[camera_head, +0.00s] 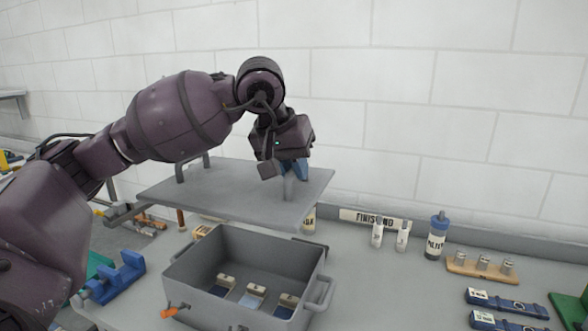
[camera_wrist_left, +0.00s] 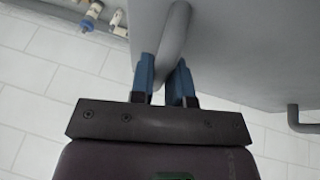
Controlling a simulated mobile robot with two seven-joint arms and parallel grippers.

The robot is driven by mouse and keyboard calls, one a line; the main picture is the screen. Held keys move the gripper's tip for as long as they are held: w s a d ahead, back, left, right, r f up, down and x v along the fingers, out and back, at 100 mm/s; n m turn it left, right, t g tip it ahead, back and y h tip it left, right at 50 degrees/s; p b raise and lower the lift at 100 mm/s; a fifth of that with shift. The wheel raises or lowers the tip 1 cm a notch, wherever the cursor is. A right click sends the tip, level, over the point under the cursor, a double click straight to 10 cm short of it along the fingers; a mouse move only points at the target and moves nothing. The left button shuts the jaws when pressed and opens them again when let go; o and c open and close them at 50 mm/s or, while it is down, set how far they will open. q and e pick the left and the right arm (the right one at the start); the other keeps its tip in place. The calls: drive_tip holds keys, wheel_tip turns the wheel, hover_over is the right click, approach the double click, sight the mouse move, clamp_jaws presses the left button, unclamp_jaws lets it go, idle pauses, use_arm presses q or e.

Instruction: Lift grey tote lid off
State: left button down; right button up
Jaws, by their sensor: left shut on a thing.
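The grey tote lid (camera_head: 240,190) is a flat plate with a bar handle near each end. It is held in the air above and behind the open grey tote (camera_head: 265,250), clear of its rim. My left gripper (camera_head: 293,172) is shut on the right-hand handle. In the left wrist view the blue fingers (camera_wrist_left: 163,85) close around the grey handle (camera_wrist_left: 174,50), and the lid (camera_wrist_left: 235,40) spans the top right. The tote stands open on the bench, with several small labelled blocks (camera_head: 254,291) inside. My right gripper is not in view.
An orange knob (camera_head: 170,312) is at the tote's front left. A blue tool (camera_head: 118,278) lies to its left. Right of the tote stand small white bottles (camera_head: 377,233), a blue-capped bottle (camera_head: 436,237) and a wooden block with metal cylinders (camera_head: 481,266). A white wall is behind.

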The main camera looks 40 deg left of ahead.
use_arm(q)
drive_tip(key=shift+r, duration=0.45)
drive_tip(key=shift+r+p, duration=0.35)
drive_tip(key=shift+p, duration=0.05)
drive_tip(key=shift+r+p, duration=0.55)
drive_tip(key=shift+r, duration=0.75)
drive_tip(key=shift+r+p, duration=0.85)
drive_tip(key=shift+r, duration=0.3)
drive_tip(key=shift+r+p, duration=0.3)
drive_tip(key=shift+r, duration=0.2)
drive_tip(key=shift+r+p, duration=0.5)
drive_tip(key=shift+r, duration=0.25)
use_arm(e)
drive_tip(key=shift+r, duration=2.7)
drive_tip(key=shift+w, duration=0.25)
